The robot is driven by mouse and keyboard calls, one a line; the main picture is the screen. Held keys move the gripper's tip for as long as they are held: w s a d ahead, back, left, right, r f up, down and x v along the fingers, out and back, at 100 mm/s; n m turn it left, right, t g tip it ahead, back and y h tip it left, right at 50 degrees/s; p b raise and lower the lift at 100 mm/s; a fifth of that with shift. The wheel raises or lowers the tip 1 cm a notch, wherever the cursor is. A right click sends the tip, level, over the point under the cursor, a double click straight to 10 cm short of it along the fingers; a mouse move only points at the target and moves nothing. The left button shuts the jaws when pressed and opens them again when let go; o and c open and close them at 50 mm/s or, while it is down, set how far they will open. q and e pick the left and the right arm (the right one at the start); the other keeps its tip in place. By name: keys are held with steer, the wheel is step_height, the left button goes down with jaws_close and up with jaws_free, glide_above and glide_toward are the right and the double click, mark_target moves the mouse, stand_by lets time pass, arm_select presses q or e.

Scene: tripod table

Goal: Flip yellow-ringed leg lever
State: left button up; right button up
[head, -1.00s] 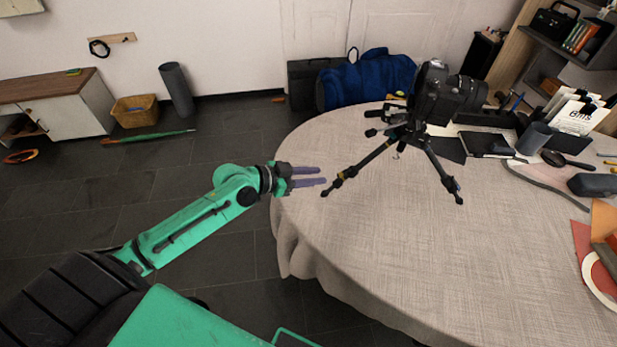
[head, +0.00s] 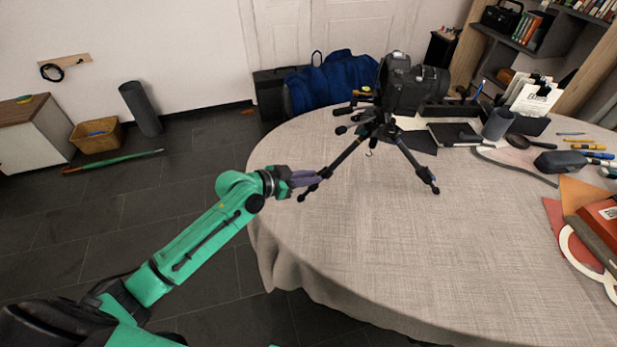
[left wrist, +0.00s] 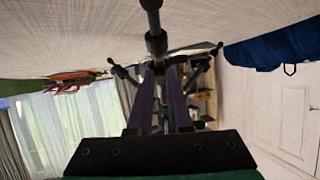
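A black tripod (head: 378,128) with a camera (head: 410,88) on top stands on the round table. Its near-left leg (head: 345,157) slopes down to the table toward my left gripper (head: 312,178). The yellow-ringed lever on that leg is not clearly visible now; the purple fingers are right beside that part. In the left wrist view the two fingers of my left gripper (left wrist: 161,75) are apart, and the dark leg (left wrist: 156,42) shows ahead, in line with the gap between them. I cannot tell whether they touch it. My right gripper is not in view.
The cloth-covered table (head: 400,250) is clear in front of the tripod. A notebook (head: 455,133), a dark cup (head: 498,123), a grey case (head: 560,161) and orange papers (head: 580,195) lie to the right. A blue bag (head: 335,80) stands behind the table.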

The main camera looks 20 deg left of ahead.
arm_select(q)
jaws_close()
steer(key=shift+r, duration=0.15)
steer(key=shift+r+p, duration=0.3)
steer(key=shift+p, duration=0.1)
steer(key=shift+r, duration=0.1)
steer(key=shift+r+p, duration=0.35)
steer(key=shift+r, duration=0.15)
